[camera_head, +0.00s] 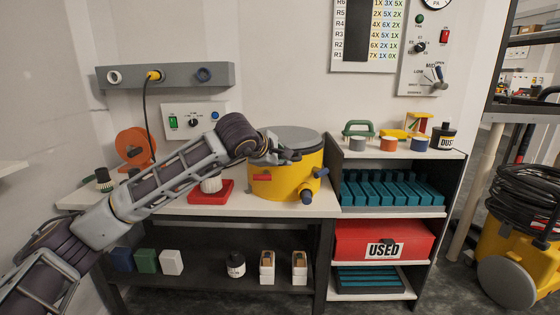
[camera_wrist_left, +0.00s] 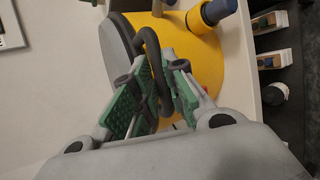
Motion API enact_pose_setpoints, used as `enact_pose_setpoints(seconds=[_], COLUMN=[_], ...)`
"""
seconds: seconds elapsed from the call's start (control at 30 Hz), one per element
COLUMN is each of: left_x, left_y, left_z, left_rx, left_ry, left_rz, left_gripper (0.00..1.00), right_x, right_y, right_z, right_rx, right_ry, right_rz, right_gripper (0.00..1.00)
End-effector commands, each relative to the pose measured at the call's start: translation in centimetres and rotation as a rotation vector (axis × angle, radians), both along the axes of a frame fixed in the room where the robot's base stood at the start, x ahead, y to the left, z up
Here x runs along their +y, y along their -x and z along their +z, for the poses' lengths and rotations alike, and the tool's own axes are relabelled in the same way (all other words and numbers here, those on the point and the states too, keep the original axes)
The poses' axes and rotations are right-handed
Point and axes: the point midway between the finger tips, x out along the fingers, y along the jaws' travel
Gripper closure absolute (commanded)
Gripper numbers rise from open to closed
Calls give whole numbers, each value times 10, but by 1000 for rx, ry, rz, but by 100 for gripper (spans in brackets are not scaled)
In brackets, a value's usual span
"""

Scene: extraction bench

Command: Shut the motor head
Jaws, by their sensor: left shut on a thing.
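The yellow drum (camera_head: 312,180) stands on the white bench top and has a blue-tipped port low on its right side. The grey round motor head (camera_head: 290,134) lies over the drum's top and looks about level; my arm hides part of its front left rim, so I cannot tell whether a gap is there. My left gripper (camera_head: 288,153) is at the front of the motor head. In the left wrist view its green-padded fingers (camera_wrist_left: 153,82) are shut on a dark looped handle (camera_wrist_left: 152,45) beside the drum (camera_wrist_left: 190,58). My right gripper is out of view.
A red tray (camera_head: 212,198) with a white ribbed piece is left of the drum. A wall rail (camera_head: 190,75) with a hanging black cable is behind. A shelf unit (camera_head: 440,154) with teal racks and a red USED box (camera_head: 350,242) adjoins on the right.

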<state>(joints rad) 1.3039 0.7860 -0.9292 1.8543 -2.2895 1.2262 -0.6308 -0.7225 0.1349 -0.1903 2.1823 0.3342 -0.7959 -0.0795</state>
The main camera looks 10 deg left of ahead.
Motion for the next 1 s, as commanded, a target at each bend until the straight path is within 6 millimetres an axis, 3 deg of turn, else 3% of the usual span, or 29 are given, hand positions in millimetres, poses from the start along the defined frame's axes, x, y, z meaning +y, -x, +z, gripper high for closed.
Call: enact_pose_setpoints(seconds=[0.03, 0.47, 0.5, 0.63, 1.0], left_x=[-6, -6, -6, -5, -3], left_y=[4, 2, 2, 2, 1], left_z=[-29, -32, -32, -31, -31], left_rx=[57, 57, 57, 57, 58], left_ry=[-12, -11, -11, -11, -12], left_rz=[-8, -9, -9, -7, -4], left_gripper=[100, 100, 81, 65, 65], right_x=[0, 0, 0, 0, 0], right_y=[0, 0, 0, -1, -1], right_z=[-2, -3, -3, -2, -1], right_rx=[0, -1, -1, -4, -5], right_ry=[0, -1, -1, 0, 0], right_rz=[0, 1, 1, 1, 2], right_gripper=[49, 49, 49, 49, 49])
